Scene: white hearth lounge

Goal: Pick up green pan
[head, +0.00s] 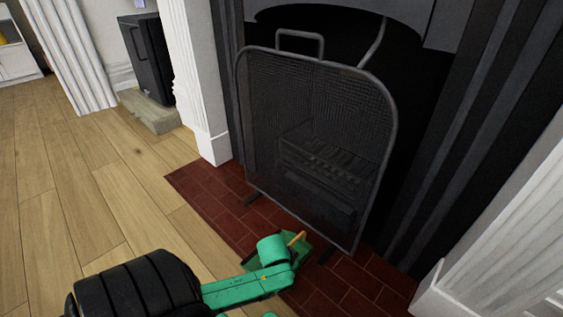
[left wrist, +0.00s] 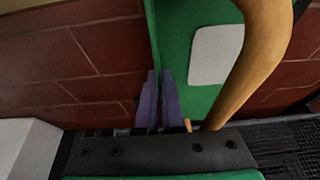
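The green pan (left wrist: 190,20) has a pale rectangular patch and a curved wooden handle (left wrist: 255,60). It is on the red tiles in front of the fireplace. In the head view, only part of the pan (head: 304,252) and its handle show past my green left arm, which hides the rest. In the left wrist view, the two purple fingers of my left gripper (left wrist: 159,100) are close together, one on each side of the pan's thin edge, and look closed on it. My right gripper is in neither view.
A black mesh fire screen (head: 315,140) stands just behind the pan, on the red tiled hearth (head: 225,205). White fireplace columns rise at both sides. A dark speaker-like box (head: 148,60) stands further back left. The wooden floor (head: 80,190) at left is clear.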

